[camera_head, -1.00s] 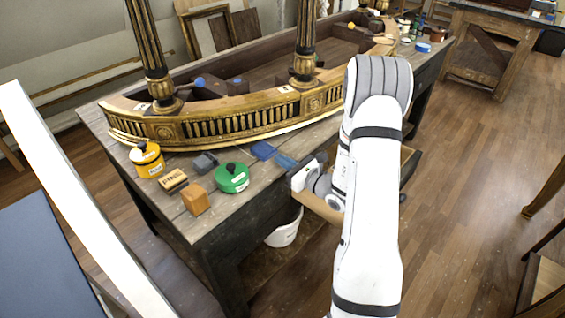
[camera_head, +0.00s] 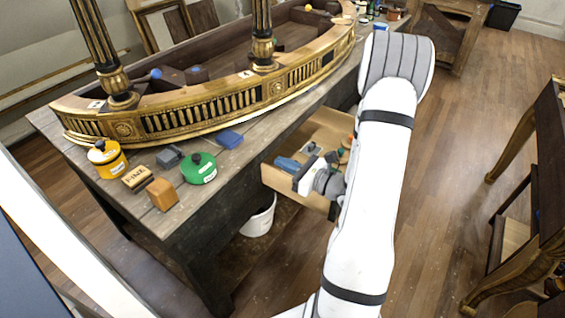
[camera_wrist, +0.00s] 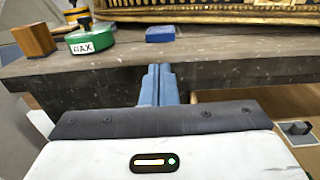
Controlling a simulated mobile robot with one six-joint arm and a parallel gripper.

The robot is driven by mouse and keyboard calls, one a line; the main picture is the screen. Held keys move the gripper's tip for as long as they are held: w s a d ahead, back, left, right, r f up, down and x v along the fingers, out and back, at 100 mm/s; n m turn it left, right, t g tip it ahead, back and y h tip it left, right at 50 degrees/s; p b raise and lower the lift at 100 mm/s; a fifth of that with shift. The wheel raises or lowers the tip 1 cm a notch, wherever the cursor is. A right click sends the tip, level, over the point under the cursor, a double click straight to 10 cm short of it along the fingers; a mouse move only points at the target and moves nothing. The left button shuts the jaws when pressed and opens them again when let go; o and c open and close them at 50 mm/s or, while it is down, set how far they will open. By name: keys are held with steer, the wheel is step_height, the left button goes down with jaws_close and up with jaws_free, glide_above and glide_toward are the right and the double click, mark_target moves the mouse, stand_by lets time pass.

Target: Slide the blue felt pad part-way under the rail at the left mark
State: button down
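The blue felt pad (camera_head: 230,139) lies flat on the bench top in front of the gilt rail (camera_head: 200,118), apart from it. It also shows in the wrist view (camera_wrist: 160,34), beyond my fingertips. The rail curves along the bench and carries two small white labels, one at the left (camera_head: 96,104) and one near the middle column (camera_head: 246,74); their writing is too small to read. My gripper (camera_head: 288,163) is off the bench's front edge, to the right of the pad. In the wrist view its blue fingers (camera_wrist: 158,85) are together with nothing between them.
A green tin (camera_head: 199,168), a grey block (camera_head: 169,157), a block marked FINE (camera_head: 137,177), a wooden block (camera_head: 162,194) and a yellow tin (camera_head: 107,159) stand left of the pad. An open drawer (camera_head: 300,193) juts out below my gripper. A white bucket (camera_head: 258,217) is underneath.

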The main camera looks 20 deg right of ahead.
steer(key=s+a+r+n+g+y+p, duration=0.1)
steer(key=s+a+r+n+g+p, duration=0.4)
steer(key=s+a+r+n+g, duration=0.3)
steer(key=s+a+r+n+g+p, duration=0.4)
steer(key=s+a+r+n+g, duration=0.15)
steer(key=a+r+n, duration=0.4)
steer(key=s+d+r+n+t+h+p, duration=0.1)
steer(key=s+d+r+n+h+p, duration=0.2)
steer(key=r+n+h+p, duration=0.1)
steer(key=s+d+r+n+t+h+p, duration=0.1)
steer(key=s+d+r+n+h+p, duration=0.3)
steer(key=r, duration=0.7)
steer(key=n+h, duration=0.2)
steer(key=n, duration=0.2)
steer(key=shift+d+r+h+p, duration=0.15)
steer(key=shift+r+h+p, duration=0.15)
steer(key=shift+h, duration=0.1)
steer(key=shift+t, duration=0.25)
